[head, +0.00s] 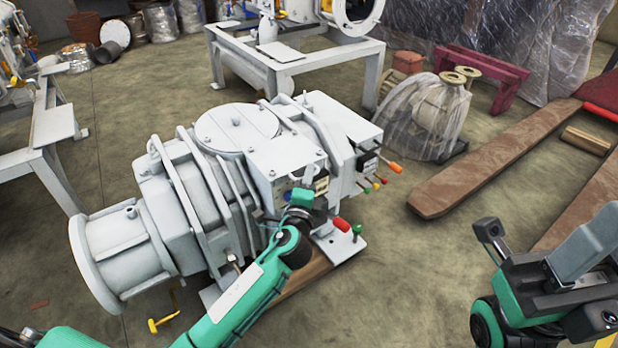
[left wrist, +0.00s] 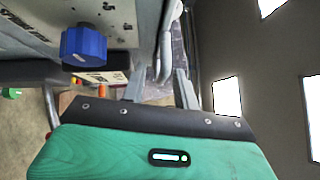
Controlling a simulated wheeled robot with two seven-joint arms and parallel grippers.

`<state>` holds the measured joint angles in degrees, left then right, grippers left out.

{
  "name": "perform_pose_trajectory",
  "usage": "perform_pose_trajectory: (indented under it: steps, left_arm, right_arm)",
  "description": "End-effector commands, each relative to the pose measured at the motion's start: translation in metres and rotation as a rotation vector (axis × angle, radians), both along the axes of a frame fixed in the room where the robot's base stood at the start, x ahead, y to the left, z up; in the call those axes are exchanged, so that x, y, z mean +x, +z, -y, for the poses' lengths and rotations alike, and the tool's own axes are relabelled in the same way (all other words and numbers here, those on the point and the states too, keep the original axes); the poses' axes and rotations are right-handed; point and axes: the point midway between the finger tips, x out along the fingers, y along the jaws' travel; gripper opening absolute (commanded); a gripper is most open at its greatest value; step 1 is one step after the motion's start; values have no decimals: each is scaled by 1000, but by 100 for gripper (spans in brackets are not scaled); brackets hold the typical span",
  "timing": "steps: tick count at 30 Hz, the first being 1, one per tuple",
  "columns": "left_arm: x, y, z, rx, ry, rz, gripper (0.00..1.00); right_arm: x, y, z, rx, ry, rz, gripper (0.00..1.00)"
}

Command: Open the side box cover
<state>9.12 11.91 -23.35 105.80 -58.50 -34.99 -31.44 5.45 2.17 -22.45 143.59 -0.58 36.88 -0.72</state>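The white screw vacuum machine (head: 215,175) stands in the middle of the head view. A white side box (head: 285,160) is on its near right side, with labels and a blue knob on its front. My left gripper (head: 268,215) is close against that front, its fingers largely hidden there. In the left wrist view, my left gripper (left wrist: 160,88) has its two grey fingers apart. A grey curved handle (left wrist: 165,55) lies beyond and between them; contact cannot be told. The blue knob (left wrist: 83,46) is left of the fingers. My right gripper (head: 575,275) is at lower right, far from the machine.
Red, green and orange handles (head: 341,224) stick out right of my left wrist. A white frame (head: 285,60) stands behind. Open floor (head: 420,265) lies between the machine and my right arm.

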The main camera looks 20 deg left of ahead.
Motion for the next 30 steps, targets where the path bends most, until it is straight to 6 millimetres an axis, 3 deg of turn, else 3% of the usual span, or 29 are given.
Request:
perform_pose_trajectory:
  steps: [13,14,18,30]
  left_arm:
    - [10,1,-1,1,0,0,30]
    - [10,1,-1,1,0,0,28]
    - [10,1,-1,0,0,0,1]
    - [10,4,-1,-6,0,-5,0]
  right_arm:
    - [-2,5,-3,0,11,17,36]
    - [-2,5,-3,0,11,17,36]
    - [-2,5,-2,1,9,17,36]
    - [-2,7,-1,5,5,13,36]
